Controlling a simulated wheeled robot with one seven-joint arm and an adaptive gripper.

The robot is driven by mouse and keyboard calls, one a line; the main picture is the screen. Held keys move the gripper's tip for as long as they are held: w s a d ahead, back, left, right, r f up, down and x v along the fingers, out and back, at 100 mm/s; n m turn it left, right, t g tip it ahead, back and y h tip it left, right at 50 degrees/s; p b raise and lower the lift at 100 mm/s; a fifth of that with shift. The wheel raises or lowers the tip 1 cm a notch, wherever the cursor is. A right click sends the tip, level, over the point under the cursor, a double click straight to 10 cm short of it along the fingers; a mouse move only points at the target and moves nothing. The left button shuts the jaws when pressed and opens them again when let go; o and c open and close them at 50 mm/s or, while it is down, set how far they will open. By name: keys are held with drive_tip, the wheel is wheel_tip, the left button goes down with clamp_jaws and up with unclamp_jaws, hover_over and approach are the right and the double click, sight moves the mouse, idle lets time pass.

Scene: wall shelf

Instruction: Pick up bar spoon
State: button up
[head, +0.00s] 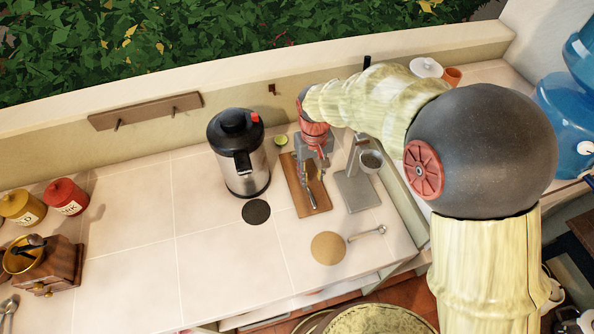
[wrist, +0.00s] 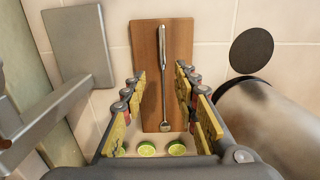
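The bar spoon (wrist: 170,80) lies lengthwise on a wooden board (wrist: 145,60) in the wrist view. Its thick metal handle points to the top and its small bowl (wrist: 144,143) is near the bottom of the picture. My gripper (wrist: 161,80) is open, with one finger on each side of the spoon's shaft and gaps to both. In the head view my gripper (head: 314,167) is over the board (head: 295,190), and the spoon (head: 310,196) is partly hidden beneath it. I cannot tell the exact height between fingertips and spoon.
A steel kettle-like pot (head: 245,165) stands close to the left of the board. A grey stand with a cup (head: 358,190) is close on its right. Lime halves (wrist: 147,149) lie near the board's end. A measuring spoon (head: 368,233) lies by a round tan mat (head: 328,248).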

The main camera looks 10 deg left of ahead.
drive_tip(key=shift+w+a+r, duration=0.2)
drive_tip(key=shift+w+r, duration=0.1)
drive_tip(key=f, duration=0.2)
drive_tip(key=f+b, duration=0.1)
drive_tip(key=f, duration=0.4)
drive_tip(key=shift+a+f+b, duration=0.25)
drive_tip(key=shift+b, duration=0.1)
drive_tip(key=shift+c, duration=1.1)
clamp_jaws()
